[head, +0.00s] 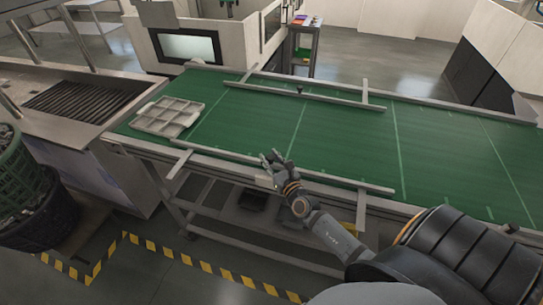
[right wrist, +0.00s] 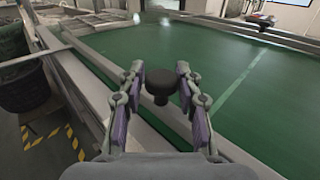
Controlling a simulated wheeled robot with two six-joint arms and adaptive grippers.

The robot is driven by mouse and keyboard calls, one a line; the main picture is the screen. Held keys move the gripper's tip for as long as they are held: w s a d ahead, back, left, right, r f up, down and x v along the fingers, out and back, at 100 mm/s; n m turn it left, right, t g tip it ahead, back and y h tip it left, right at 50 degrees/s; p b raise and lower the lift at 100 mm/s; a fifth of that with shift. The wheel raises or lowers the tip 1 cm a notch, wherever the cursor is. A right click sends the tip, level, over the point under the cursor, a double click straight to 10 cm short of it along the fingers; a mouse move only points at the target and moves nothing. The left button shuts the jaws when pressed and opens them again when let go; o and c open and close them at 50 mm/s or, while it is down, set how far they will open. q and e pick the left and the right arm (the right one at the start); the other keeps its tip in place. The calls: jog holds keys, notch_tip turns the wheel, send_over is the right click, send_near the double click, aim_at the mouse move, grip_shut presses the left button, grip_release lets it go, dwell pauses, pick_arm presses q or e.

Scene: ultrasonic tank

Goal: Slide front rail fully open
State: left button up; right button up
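The front rail (head: 335,179) is a long grey bar along the near edge of the green conveyor belt (head: 350,125). Two cross arms (head: 180,163) (head: 361,212) stick out from it toward the near side. My right gripper (head: 270,158) is at the middle of this rail. In the right wrist view a black round knob (right wrist: 160,82) stands between the fingers of my right gripper (right wrist: 160,72). The fingers are spread on both sides of it, with small gaps showing. In the head view the gripper hides the knob. My left gripper is out of view.
The back rail (head: 300,92) lies along the far side of the belt, with its own dark knob (head: 299,89). A grey compartment tray (head: 168,117) sits at the belt's left end. Baskets (head: 22,175) stand at far left. The belt between the rails is clear.

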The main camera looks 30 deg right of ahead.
jog(key=o, duration=0.3)
jog(key=shift+s+a+r, duration=0.1)
jog(key=shift+a+r, duration=0.05)
jog(key=shift+a, duration=0.05)
jog(key=shift+d, duration=0.1)
jog(key=shift+s, duration=0.35)
jog(key=s+a, duration=0.1)
jog(key=s, duration=1)
jog(key=shift+s, duration=0.15)
